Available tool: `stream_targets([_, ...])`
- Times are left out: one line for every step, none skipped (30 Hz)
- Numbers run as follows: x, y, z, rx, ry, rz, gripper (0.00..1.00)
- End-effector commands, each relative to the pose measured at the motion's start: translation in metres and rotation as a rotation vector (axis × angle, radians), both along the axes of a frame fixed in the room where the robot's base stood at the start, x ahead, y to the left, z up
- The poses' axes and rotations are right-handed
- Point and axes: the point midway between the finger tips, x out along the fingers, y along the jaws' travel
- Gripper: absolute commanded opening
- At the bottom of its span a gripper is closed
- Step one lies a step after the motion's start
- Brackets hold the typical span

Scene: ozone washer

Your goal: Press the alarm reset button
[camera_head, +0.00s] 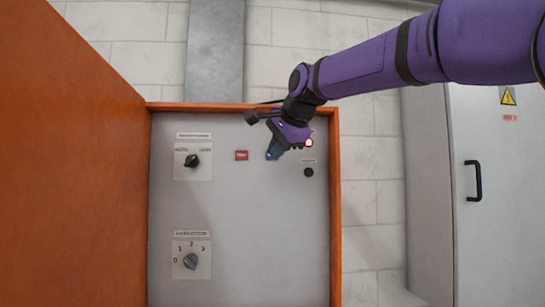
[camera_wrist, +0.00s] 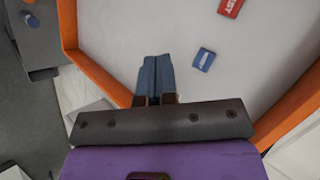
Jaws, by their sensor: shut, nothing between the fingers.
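The grey control panel (camera_head: 250,220) sits in an orange-framed cabinet. A red rectangular button (camera_head: 241,155) is on its upper part; in the wrist view (camera_wrist: 230,7) its partly cut-off lettering seems to end in "EST". A small blue rectangular button (camera_wrist: 203,58) with a pale mark shows in the wrist view, right of and beyond my fingertips. In the head view my gripper seems to cover it. I cannot read which button is the alarm reset. My gripper (camera_head: 272,155) is shut and empty, its blue fingers (camera_wrist: 155,60) pointing at the panel. I cannot tell whether they touch it.
A lit red lamp (camera_head: 309,143) and a round black button (camera_head: 308,172) are right of my gripper. A black knob (camera_head: 192,161) and a numbered selector (camera_head: 190,261) are at left. The orange door (camera_head: 70,160) stands open at left; a grey cabinet (camera_head: 500,200) stands at right.

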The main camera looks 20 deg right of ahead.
Motion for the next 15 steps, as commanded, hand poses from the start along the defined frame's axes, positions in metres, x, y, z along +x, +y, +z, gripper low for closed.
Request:
stream_targets([0.0,0.0,0.0,0.0,0.0,0.0,0.0])
stream_targets([0.0,0.0,0.0,0.0,0.0,0.0,0.0])
stream_targets([0.001,-0.001,0.0,0.0,0.0,0.0,0.0])
stream_targets([0.002,-0.001,0.0,0.0,0.001,0.0,0.0])
stream_targets([0.004,-0.001,0.0,0.0,0.001,0.0,0.0])
stream_targets([0.006,-0.002,0.0,0.0,0.001,0.0,0.0])
stream_targets([0.009,-0.003,-0.001,-0.001,0.001,0.0,0.0])
stream_targets([0.012,-0.004,-0.001,-0.001,0.002,0.0,0.0])
stream_targets([0.016,-0.005,-0.001,-0.002,0.002,0.001,0.0])
stream_targets([0.019,-0.006,-0.001,-0.002,0.002,0.001,0.0])
stream_targets([0.022,-0.007,-0.001,-0.001,0.002,0.002,0.0])
stream_targets([0.027,-0.008,-0.001,-0.001,0.002,0.001,0.0])
stream_targets([0.031,-0.01,-0.001,0.0,0.002,0.0,0.0])
stream_targets([0.035,-0.011,-0.001,-0.001,0.002,0.0,0.0])
stream_targets([0.04,-0.013,-0.001,-0.002,0.002,0.001,0.0])
